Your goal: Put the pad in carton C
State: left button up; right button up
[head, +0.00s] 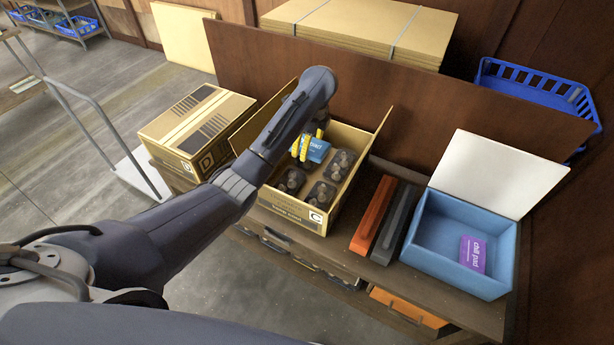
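Carton C (289,208), brown and open with flaps up, stands on the bench. Several dark trays of mushrooms (323,194) show inside it. A blue pad (318,151) with white lettering is in the carton's rear left part, slightly tilted. My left gripper (308,146) points down into the carton, its yellow fingers at the blue pad, overlapping its left side and top edge. Whether they grip it is hard to tell; my arm hides part of it. A purple chill pad (473,254) is in the open light blue box (455,277). My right gripper is out of view.
A closed carton marked D (197,130) stands left of carton C. Orange (373,215) and dark grey (397,224) bars lie between carton C and the blue box. A brown panel (420,105) rises behind. A blue basket (535,84) is back right.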

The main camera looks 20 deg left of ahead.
pick_arm(q)
send_over(306, 181)
notch_tip(306, 181, down, 10)
jog(key=shift+d+f, duration=0.1)
jog(key=shift+f, duration=2.7)
jog(key=shift+f, duration=0.1)
jog(key=o, duration=1.3)
jog(key=r, duration=0.4)
jog(key=d+r, duration=0.1)
jog(key=r, duration=0.7)
jog(key=shift+s+d, duration=0.2)
jog(key=shift+d, duration=0.2)
